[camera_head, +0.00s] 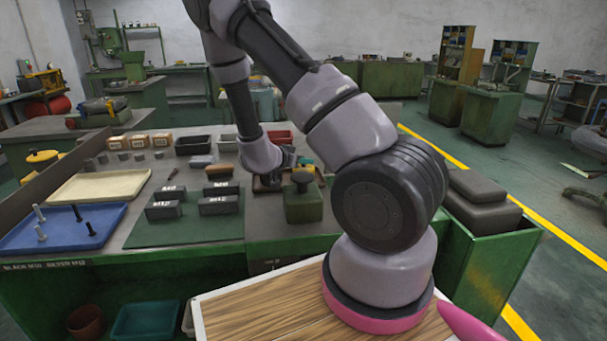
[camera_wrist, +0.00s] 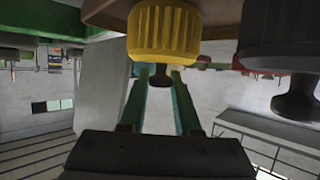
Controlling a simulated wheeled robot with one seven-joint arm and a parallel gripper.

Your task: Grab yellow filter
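The yellow filter (camera_wrist: 164,30) is a ribbed yellow cylinder with a dark knob, at the top middle of the wrist view. My gripper (camera_wrist: 160,80) shows there with two green fingers apart. The fingers point at the filter, and its dark knob lies between the fingertips in the picture. A gap shows between the fingers, and I cannot tell if either touches the knob. In the head view my arm reaches over the bench, and I cannot make out the filter or the fingertips there.
A dark knobbed part (camera_wrist: 290,50) stands close beside the filter in the wrist view. On the bench are a green block with a dark knob (camera_head: 303,200), several dark blocks on a green mat (camera_head: 180,231), a cream tray (camera_head: 98,186) and a blue tray (camera_head: 62,232).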

